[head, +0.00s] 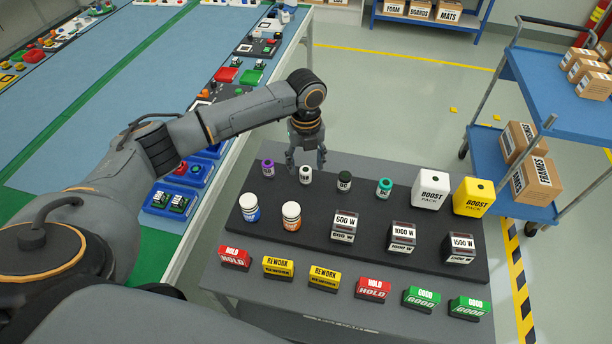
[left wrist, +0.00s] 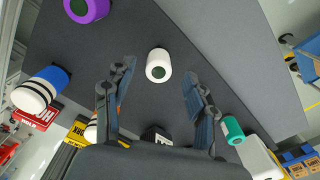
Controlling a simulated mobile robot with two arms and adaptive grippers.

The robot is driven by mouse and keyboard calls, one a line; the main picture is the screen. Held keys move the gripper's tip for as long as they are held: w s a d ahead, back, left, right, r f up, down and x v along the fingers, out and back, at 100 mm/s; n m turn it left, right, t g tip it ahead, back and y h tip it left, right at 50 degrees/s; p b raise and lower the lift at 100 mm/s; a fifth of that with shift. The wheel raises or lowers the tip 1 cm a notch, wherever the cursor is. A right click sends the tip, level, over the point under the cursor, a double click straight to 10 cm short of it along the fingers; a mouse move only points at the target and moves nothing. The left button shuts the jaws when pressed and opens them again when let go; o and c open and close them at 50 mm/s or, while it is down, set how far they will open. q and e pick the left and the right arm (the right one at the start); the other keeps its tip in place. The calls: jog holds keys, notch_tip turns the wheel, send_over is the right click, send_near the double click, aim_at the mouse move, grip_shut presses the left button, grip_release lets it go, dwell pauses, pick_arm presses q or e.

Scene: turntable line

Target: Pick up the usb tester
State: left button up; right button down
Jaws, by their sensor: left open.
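A small white cylinder with a dark label (head: 305,175) stands upright in the back row on the dark board; its label is too small to read surely, but it may be the usb tester. In the left wrist view the white cylinder (left wrist: 158,66) has a green top and lies between and beyond my fingertips. My left gripper (head: 306,161) is open, pointing down just above and behind it, apparently not touching. The open fingers also show in the left wrist view (left wrist: 158,88). My right gripper is not in view.
White (head: 430,190) and yellow (head: 473,196) boxes stand farther right. Bottles and wattage blocks stand in front on the board (head: 320,251).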

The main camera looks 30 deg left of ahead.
aim_at(305, 170)
pick_arm(q)
notch_tip(305, 170, down, 2)
jog(key=shift+s+f, duration=0.15)
jog(key=shift+f+p, duration=0.3)
jog(key=shift+f, duration=0.15)
jog(key=shift+c, duration=0.2)
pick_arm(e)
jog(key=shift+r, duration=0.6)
pick_arm(q)
grip_shut()
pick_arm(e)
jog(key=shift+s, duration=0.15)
